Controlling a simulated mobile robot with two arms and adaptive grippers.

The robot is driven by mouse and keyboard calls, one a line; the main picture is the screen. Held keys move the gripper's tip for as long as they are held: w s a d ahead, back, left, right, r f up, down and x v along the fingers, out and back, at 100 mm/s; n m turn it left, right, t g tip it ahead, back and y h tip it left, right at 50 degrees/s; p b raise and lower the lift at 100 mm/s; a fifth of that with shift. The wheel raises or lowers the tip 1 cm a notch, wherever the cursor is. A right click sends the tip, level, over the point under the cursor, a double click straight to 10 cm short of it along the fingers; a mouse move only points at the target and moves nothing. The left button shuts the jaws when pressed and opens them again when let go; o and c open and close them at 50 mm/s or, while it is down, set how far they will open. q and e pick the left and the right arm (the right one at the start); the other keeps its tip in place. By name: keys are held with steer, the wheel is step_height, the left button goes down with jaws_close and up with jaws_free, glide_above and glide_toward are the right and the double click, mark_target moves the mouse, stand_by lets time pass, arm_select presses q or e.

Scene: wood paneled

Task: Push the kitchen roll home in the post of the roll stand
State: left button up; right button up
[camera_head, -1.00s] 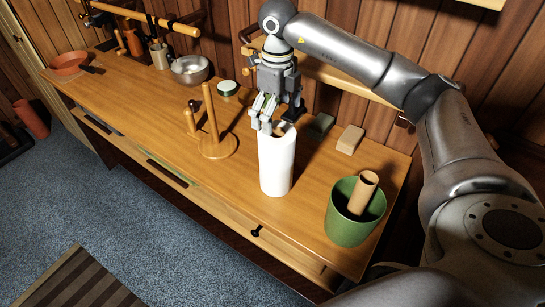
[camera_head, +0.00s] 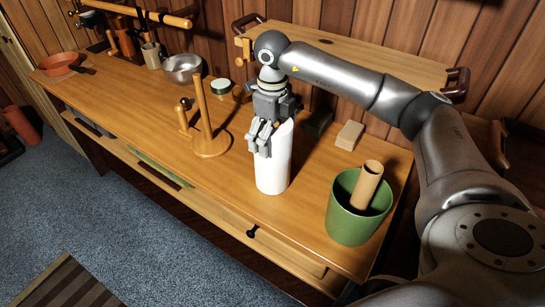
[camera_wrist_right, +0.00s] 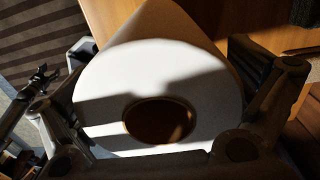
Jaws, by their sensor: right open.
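The white kitchen roll (camera_head: 273,172) stands upright on the wooden counter, apart from the stand. The roll stand (camera_head: 211,142), a round wooden base with a tall post and a shorter knobbed peg, is to its left; its post is bare. My right gripper (camera_head: 263,148) is open at the top of the roll, its fingers reaching down over the upper part. In the right wrist view the roll's end (camera_wrist_right: 150,75) with its dark core hole lies between the spread fingers; I cannot tell whether they touch it. My left gripper is not in view.
A green bin (camera_head: 350,225) with a cardboard tube (camera_head: 367,184) stands right of the roll. A tan block (camera_head: 350,135) and a dark block (camera_head: 317,124) lie behind. Bare counter lies between stand and roll.

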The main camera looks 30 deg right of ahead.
steer(key=c, duration=0.9)
steer(key=shift+s+r, duration=0.1)
steer(key=shift+c, duration=0.3)
steer(key=shift+r, duration=0.1)
steer(key=shift+c, duration=0.5)
step_height(320, 180, up, 2)
steer(key=shift+p, duration=0.8)
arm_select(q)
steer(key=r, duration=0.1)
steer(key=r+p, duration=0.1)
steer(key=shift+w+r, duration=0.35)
arm_select(e)
steer(key=shift+r, duration=0.85)
